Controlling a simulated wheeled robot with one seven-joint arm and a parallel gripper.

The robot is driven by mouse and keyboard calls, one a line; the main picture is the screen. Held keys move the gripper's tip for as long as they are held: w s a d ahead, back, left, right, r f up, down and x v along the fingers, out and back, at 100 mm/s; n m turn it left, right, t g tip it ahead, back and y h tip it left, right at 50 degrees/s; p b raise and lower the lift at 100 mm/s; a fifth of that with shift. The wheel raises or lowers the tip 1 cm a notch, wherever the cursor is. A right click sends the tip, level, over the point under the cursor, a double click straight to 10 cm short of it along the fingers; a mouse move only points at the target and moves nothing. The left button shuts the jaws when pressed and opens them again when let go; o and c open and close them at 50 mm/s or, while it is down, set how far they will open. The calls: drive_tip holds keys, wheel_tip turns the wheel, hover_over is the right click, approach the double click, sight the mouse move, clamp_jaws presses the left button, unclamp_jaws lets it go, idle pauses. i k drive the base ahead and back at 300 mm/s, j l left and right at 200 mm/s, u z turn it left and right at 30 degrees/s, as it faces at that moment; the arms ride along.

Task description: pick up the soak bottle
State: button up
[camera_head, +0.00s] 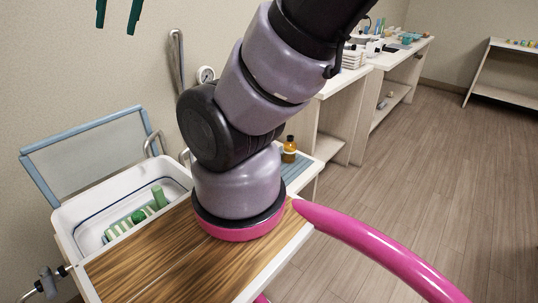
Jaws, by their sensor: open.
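A small amber bottle with a black cap (289,150), which looks like the soak bottle, stands upright near the blue-grey slatted strip at the right end of the cart, just right of my arm. No label can be read on it. Two dark green fingers of my gripper (118,14) hang in at the top left edge, apart from each other with nothing between them. The rest of the gripper is out of frame. It is far left of the bottle and not touching it.
A white basin (68,215) with green items (158,196) and a raised blue-framed lid (90,150) is at the left. A wooden board (160,262) lies in front. White counters (352,75) stand behind; the floor at right (450,170) is clear.

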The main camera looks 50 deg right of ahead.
sight(290, 146)
drive_tip(key=l+z, duration=0.15)
drive_tip(key=z, duration=0.25)
drive_tip(key=l+z, duration=0.2)
drive_tip(key=z, duration=0.15)
drive_tip(key=j+z, duration=0.2)
drive_tip(key=z, duration=0.3)
drive_tip(key=k+j+z, duration=0.1)
drive_tip(key=z, duration=0.4)
drive_tip(key=k+u, duration=0.1)
drive_tip(key=u, duration=0.3)
drive_tip(key=k+j+u, duration=0.1)
drive_tip(key=u, duration=0.3)
drive_tip(key=i+l+u, duration=0.2)
drive_tip(key=u, duration=0.7)
drive_tip(key=k+j+z, duration=0.15)
drive_tip(key=z, duration=0.3)
drive_tip(key=k+j+z, duration=0.1)
drive_tip(key=z, duration=0.35)
drive_tip(key=i+z, duration=0.2)
drive_tip(key=z, duration=0.15)
